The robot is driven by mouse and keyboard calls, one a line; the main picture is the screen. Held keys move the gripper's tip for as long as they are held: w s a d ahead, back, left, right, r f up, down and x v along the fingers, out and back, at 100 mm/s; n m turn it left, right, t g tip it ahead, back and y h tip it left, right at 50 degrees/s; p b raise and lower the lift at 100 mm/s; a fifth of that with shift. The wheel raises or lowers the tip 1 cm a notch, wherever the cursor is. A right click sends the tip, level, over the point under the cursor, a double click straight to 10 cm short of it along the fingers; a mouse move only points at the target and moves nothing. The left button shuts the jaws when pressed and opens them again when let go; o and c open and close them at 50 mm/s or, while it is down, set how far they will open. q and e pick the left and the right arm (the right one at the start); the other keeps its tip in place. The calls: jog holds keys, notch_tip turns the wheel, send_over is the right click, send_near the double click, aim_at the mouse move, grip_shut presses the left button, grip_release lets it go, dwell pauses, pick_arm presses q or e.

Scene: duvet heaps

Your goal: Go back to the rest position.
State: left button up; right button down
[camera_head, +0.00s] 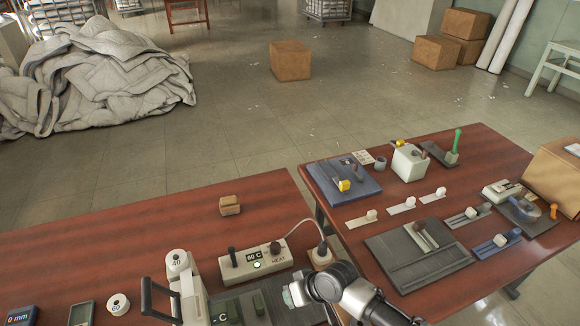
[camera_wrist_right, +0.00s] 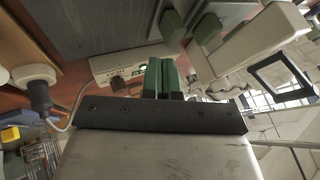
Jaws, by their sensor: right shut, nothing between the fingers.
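My right arm comes in from the bottom right of the head view. Its gripper (camera_head: 290,297) is over the front table, just in front of the heat control box (camera_head: 285,264). In the right wrist view the two green fingers of the gripper (camera_wrist_right: 162,78) are pressed together with nothing between them. The control box (camera_wrist_right: 130,63) lies beyond the fingertips there. My left gripper is in neither view.
A press with a black handle (camera_head: 147,298) stands left of my right gripper, near a dark plate with green blocks (camera_head: 231,306). A plug and cable (camera_head: 322,251) lie close behind the arm. A second table (camera_head: 330,212) holds several fixtures. A duvet heap (camera_head: 100,80) lies far left.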

jog(key=s+d+r, duration=0.2)
jog(key=s+r, duration=0.2)
jog(key=s, duration=0.5)
jog(key=s+d+r+m+t+h, duration=0.1)
jog(key=s+d+r+m+h, duration=0.15)
jog(key=s+d, duration=0.55)
jog(key=s+d+r+m+h, duration=0.1)
jog(key=s+d+r+h, duration=0.3)
jog(key=d, duration=0.6)
notch_tip(320, 180, down, 27)
jog(key=g+b, duration=0.1)
jog(key=b, duration=0.2)
jog(key=s+d+f+g+b, duration=0.1)
jog(key=s+d+f+b, duration=0.1)
jog(key=s+f, duration=1.6)
notch_tip(320, 180, down, 4)
jog(key=shift+d+r+n, duration=0.2)
jog(key=shift+d+n, duration=0.1)
jog(key=shift+n, duration=0.05)
